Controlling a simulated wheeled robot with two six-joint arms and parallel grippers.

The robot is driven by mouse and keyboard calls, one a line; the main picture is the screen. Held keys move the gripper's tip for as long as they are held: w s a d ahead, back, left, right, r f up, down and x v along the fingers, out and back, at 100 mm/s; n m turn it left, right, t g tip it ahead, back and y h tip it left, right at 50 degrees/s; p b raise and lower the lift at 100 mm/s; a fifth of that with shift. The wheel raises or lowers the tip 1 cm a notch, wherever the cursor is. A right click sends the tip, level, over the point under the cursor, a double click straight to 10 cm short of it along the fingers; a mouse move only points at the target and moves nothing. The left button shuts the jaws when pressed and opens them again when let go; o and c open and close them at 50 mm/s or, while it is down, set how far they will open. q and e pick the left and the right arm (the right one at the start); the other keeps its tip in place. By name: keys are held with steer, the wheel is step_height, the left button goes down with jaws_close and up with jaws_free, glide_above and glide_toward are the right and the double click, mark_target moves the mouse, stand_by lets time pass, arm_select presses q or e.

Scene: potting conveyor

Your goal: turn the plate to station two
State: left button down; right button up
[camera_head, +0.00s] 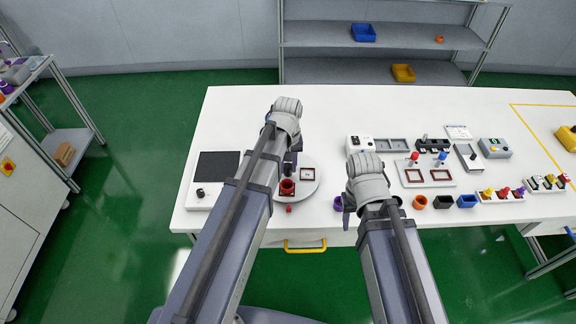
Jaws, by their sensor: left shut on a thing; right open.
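The round white plate (313,190) lies on the table, partly hidden behind my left arm. My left gripper (295,146) is over the far side of the plate, shut on what looks like a dark upright post (290,166); the contact is mostly hidden by the arm. A small red piece (289,209) is at the plate's near edge.
A black pad (218,165) on a white base lies left of the plate. The table's far left is clear.

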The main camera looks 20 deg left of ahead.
arm_select(q)
steer(key=shift+m, duration=8.6)
steer(key=c, duration=0.6)
jaws_free()
